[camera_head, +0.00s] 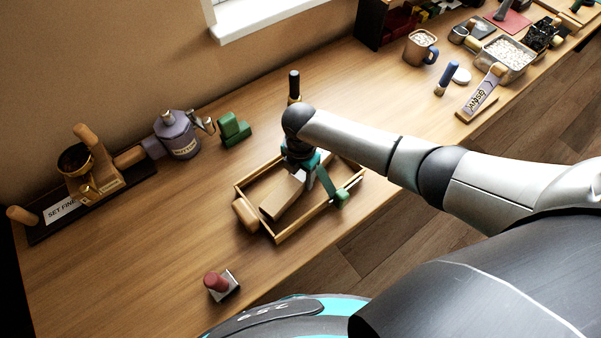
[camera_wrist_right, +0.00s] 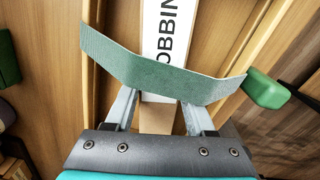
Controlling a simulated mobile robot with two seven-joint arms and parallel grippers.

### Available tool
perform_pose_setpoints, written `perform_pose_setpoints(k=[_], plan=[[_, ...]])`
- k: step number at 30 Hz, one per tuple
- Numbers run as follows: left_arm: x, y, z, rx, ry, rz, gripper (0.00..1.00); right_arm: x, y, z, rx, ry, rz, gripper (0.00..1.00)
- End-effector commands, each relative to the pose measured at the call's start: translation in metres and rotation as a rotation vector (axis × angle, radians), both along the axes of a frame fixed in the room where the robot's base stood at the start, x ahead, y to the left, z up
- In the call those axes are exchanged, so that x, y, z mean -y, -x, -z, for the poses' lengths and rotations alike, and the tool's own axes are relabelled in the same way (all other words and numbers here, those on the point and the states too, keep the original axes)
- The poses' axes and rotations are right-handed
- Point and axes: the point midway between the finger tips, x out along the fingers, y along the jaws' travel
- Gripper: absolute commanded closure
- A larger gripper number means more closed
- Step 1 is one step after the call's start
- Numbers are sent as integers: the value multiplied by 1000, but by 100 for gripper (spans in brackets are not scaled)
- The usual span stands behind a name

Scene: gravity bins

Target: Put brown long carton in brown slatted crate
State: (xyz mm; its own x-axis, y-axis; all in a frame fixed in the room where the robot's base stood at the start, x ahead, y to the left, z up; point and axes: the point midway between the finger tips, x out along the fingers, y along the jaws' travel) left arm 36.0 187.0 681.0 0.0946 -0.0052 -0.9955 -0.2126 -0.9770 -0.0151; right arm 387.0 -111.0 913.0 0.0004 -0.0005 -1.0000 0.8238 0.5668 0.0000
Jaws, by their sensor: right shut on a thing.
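The brown long carton (camera_head: 283,196) lies within the outline of the brown slatted crate (camera_head: 291,234) in the head view. I cannot tell whether it touches the crate's floor. My right gripper (camera_head: 303,170) is over the crate's back part, shut on the carton's far end. In the right wrist view the carton (camera_wrist_right: 157,118) shows between the fingers of my right gripper (camera_wrist_right: 158,105), with a white lettered label (camera_wrist_right: 162,40) in line with it. A green band (camera_wrist_right: 160,72) crosses in front of the fingers and hides their tips. My left gripper is not in view.
A green block (camera_head: 341,195) sits at the crate's right side and a tan rounded block (camera_head: 245,214) at its left. A red-topped stamp (camera_head: 217,283) stands in front. A purple bottle (camera_head: 177,134) and green block (camera_head: 234,128) stand behind left.

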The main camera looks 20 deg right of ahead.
Motion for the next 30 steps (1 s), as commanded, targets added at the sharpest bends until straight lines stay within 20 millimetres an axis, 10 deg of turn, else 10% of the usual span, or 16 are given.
perform_pose_setpoints(k=[30], plan=[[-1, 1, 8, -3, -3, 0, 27, 0, 0, 10, 1, -1, -1, 100]])
